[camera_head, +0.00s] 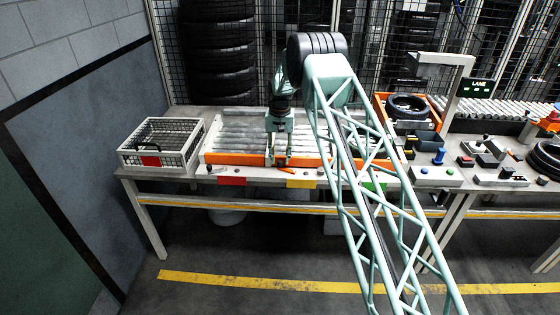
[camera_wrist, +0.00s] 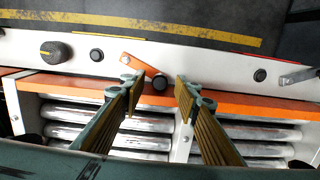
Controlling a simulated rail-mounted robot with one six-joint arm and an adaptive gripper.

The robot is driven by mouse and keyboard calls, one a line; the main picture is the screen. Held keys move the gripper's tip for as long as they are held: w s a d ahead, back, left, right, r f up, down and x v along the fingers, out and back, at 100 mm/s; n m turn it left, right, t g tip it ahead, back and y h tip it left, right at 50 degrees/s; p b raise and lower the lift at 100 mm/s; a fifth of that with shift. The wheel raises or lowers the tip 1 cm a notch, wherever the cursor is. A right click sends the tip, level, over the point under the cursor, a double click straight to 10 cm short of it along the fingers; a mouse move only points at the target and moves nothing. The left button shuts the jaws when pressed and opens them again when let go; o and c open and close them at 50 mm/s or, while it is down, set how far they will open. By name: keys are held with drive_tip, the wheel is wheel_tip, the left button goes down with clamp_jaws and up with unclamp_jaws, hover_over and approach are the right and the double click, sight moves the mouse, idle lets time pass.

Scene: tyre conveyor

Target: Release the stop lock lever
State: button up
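An orange lever (camera_wrist: 138,63) lies flat on the pale front rail (camera_wrist: 220,68), slanting from its tip at upper left to a dark round knob (camera_wrist: 159,83) in the wrist view. In the head view the orange lever (camera_head: 288,169) shows just beside my gripper (camera_head: 276,162). In the wrist view my gripper (camera_wrist: 155,84) is open, its two fingers apart on either side of the dark knob, with nothing between them gripped. Whether a finger touches the lever, I cannot tell. No label on the lever is readable.
A roller conveyor (camera_head: 235,135) with orange edging (camera_head: 232,159) lies behind the rail. A wire basket (camera_head: 160,145) stands left. A ribbed black knob (camera_wrist: 53,50), a black button (camera_wrist: 96,55) and a silver handle (camera_wrist: 298,76) sit along the rail. Tyres (camera_head: 218,50) are stacked behind.

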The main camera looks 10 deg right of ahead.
drive_tip(key=shift+f, duration=0.65)
drive_tip(key=shift+c, duration=0.7)
clamp_jaws()
